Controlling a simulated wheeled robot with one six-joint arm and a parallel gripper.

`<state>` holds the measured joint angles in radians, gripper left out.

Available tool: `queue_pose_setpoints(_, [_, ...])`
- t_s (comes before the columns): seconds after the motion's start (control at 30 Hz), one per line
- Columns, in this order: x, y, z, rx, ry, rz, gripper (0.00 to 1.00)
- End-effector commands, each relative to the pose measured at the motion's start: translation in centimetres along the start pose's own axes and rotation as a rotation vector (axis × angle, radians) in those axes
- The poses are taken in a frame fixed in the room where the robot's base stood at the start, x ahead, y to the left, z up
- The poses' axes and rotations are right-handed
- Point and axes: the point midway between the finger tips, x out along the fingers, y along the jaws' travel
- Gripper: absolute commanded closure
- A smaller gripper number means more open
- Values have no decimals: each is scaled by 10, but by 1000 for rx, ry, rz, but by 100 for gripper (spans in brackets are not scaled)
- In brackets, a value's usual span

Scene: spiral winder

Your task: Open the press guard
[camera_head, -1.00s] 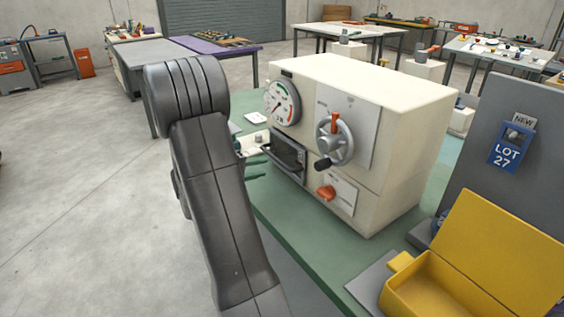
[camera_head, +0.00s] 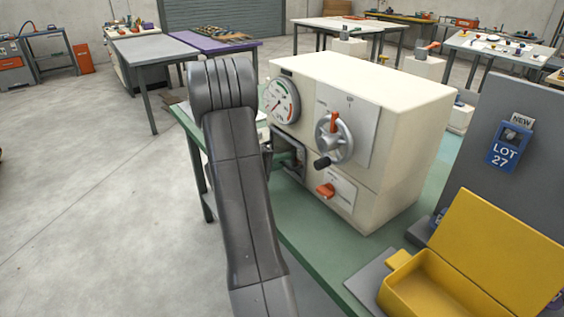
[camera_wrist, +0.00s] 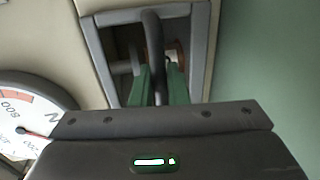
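The press is a cream cabinet (camera_head: 405,125) on a green bench. The press guard (camera_head: 303,173) is a grey-framed rectangle low on its front, below the gauge. My arm covers its left part in the head view. In the wrist view the guard frame (camera_wrist: 201,50) is close, with a dark curved bar (camera_wrist: 153,42) across it. My gripper (camera_wrist: 159,80) has green fingers on either side of this bar. Whether they press on it is unclear. Dark and reddish parts show inside the frame. I cannot tell how far the guard stands open.
The gauge (camera_head: 281,100) sits above the guard and also shows in the wrist view (camera_wrist: 25,130). A handwheel (camera_head: 334,138) with an orange lever and a dark knob projects to the right. A yellow box (camera_head: 440,285) stands at front right.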

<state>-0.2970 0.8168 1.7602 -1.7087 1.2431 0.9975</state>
Motion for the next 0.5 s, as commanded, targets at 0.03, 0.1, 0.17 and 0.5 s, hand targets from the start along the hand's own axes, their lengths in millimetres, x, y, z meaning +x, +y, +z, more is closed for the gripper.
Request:
queue_pose_setpoints(0.03, [0, 0, 0, 0, 0, 0, 96])
queue_pose_setpoints(0.1, [0, 0, 0, 0, 0, 0, 100])
queue_pose_setpoints(0.17, [0, 0, 0, 0, 0, 0, 100])
queue_pose_setpoints(0.5, [-32, -12, -2, 2, 6, 2, 100])
